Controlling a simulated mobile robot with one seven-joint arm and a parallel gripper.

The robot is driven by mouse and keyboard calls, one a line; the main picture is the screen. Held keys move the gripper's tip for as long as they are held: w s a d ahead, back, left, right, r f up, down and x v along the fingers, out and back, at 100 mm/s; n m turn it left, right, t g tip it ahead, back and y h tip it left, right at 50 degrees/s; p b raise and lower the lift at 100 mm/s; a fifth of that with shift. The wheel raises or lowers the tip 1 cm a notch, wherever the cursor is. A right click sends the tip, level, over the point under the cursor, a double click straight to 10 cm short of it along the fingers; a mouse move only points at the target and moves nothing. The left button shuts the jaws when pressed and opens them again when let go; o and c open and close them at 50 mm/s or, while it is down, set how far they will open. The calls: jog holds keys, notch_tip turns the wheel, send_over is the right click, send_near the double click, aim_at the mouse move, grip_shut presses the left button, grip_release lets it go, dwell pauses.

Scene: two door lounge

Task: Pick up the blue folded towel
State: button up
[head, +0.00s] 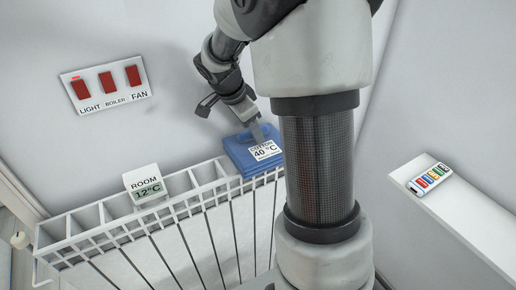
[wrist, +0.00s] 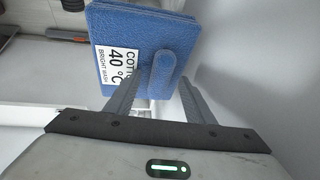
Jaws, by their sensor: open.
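The blue folded towel (head: 238,157) lies on the right end of the white radiator's top. It bears a white label reading 40 °C. My gripper (head: 257,130) is just above the towel, pointing down at it. In the wrist view the towel (wrist: 140,30) fills the upper middle, its label on the left. A raised blue tab or fold (wrist: 163,72) stands on it, between my two open fingers (wrist: 160,84). I cannot tell whether the fingers touch it. My arm hides what is right of the towel in the head view.
The slatted white radiator (head: 85,217) carries a room thermometer (head: 147,187) reading 12°C, left of the towel. A switch panel with red switches (head: 107,84) is on the wall behind.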

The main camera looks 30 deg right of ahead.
grip_shut()
jog(key=shift+r+p, duration=0.2)
jog(key=shift+p, duration=0.15)
jog(key=shift+d, duration=0.1)
